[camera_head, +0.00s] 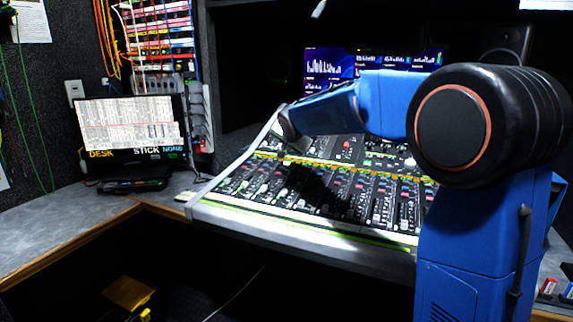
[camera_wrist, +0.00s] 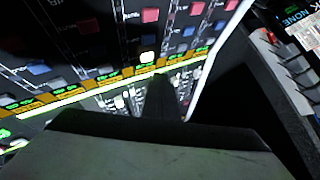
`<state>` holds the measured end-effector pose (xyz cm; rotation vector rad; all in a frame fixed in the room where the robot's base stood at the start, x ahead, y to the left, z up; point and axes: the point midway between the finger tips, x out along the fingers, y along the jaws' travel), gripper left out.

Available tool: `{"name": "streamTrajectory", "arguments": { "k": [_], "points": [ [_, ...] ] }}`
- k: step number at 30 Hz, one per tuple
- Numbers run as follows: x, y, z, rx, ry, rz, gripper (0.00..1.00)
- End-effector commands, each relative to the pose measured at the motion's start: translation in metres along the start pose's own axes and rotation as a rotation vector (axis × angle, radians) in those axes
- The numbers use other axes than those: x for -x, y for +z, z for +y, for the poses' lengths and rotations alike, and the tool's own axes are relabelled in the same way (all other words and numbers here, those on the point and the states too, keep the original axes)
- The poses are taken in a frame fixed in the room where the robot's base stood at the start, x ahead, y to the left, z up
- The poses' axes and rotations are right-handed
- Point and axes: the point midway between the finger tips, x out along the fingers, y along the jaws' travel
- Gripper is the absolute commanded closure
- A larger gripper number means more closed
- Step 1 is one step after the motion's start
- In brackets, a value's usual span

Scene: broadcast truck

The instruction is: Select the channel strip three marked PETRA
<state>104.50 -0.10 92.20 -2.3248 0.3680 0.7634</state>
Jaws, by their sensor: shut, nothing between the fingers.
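The mixing console (camera_head: 290,237) slopes up from its pale front edge, with rows of faders, coloured buttons and an orange-yellow label band (camera_head: 345,167) across it. In the wrist view the label band (camera_wrist: 100,82) runs diagonally with small green displays; the names are too small to read, so I cannot tell which strip is PETRA. My gripper (camera_head: 294,140) is over the left part of the console, shut and empty. In the wrist view its dark fingertips (camera_wrist: 161,80) overlap the band, just below a lit white button (camera_wrist: 147,57). I cannot tell whether they touch the panel.
A monitor (camera_head: 130,125) with a keyboard stands on the grey desk at left. A rack with cables (camera_head: 160,40) is behind it. A screen with purple graphs (camera_head: 330,65) stands behind the console. My blue arm hides the console's right side.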

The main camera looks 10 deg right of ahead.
Motion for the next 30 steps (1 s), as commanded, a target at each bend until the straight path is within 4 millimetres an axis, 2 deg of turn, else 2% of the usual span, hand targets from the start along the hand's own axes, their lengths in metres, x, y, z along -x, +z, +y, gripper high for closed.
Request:
{"name": "streamTrajectory", "arguments": {
  "k": [12, 30],
  "points": [
    [0.024, -0.017, -0.017, -0.002, -0.002, 0.001, 1.0],
    [0.025, -0.018, -0.018, -0.001, -0.001, 0.0, 1.0]
  ]
}}
